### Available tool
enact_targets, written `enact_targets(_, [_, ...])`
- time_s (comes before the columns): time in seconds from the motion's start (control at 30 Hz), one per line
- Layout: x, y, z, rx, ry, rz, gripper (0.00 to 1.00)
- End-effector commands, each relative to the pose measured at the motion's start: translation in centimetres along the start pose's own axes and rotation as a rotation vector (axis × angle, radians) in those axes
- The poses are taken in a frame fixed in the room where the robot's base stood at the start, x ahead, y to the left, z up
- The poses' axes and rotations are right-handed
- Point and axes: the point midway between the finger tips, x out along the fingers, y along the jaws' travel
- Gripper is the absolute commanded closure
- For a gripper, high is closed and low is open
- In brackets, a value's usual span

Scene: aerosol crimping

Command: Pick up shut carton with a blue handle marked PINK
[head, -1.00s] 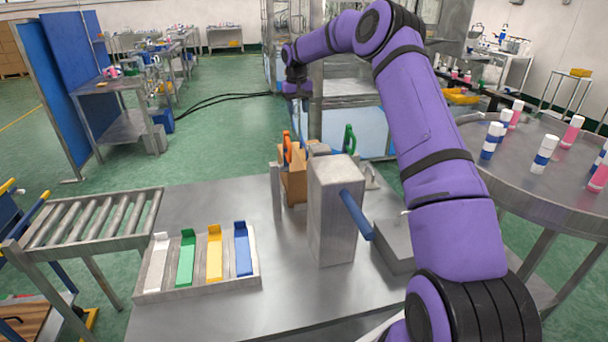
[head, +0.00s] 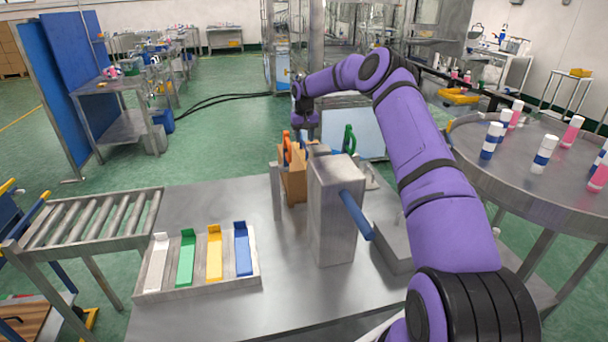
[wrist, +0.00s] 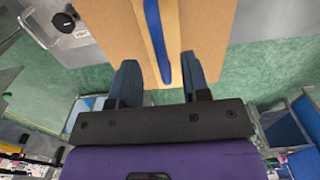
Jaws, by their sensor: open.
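In the wrist view a brown carton (wrist: 205,30) fills the top, with a blue handle (wrist: 156,30) running along its middle. My gripper (wrist: 160,78) is open. Its two dark fingers lie on either side of the handle's lower end in that view, apart from it; I cannot tell whether the handle is at fingertip depth. No PINK marking can be read. In the head view my gripper (head: 306,126) points down just above a brown carton (head: 295,186) behind the grey press. The press hides part of this carton.
A grey press (head: 333,215) with a blue lever (head: 356,215) stands in front of the carton. Orange (head: 287,147) and green (head: 349,139) upright parts flank the gripper. A tray of coloured slots (head: 200,285) lies left. A round table (head: 500,180) with bottles is at right.

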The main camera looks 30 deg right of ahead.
Motion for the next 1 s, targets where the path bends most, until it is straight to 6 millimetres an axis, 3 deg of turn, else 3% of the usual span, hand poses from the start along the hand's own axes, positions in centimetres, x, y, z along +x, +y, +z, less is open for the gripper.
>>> enact_targets(0.1, [2.0, -0.1, -0.2, 0.002, -0.003, -0.001, 0.57])
enact_targets(0.23, [3.2, -0.1, -0.2, 0.001, 0.000, -0.001, 0.57])
enact_targets(0.53, [3.6, -0.1, -0.2, 0.001, 0.001, 0.000, 0.57])
enact_targets(0.73, [3.6, -0.1, -0.2, 0.001, 0.000, 0.000, 1.00])
enact_targets(1.0, [3.6, -0.1, -0.2, 0.001, 0.001, 0.000, 1.00])
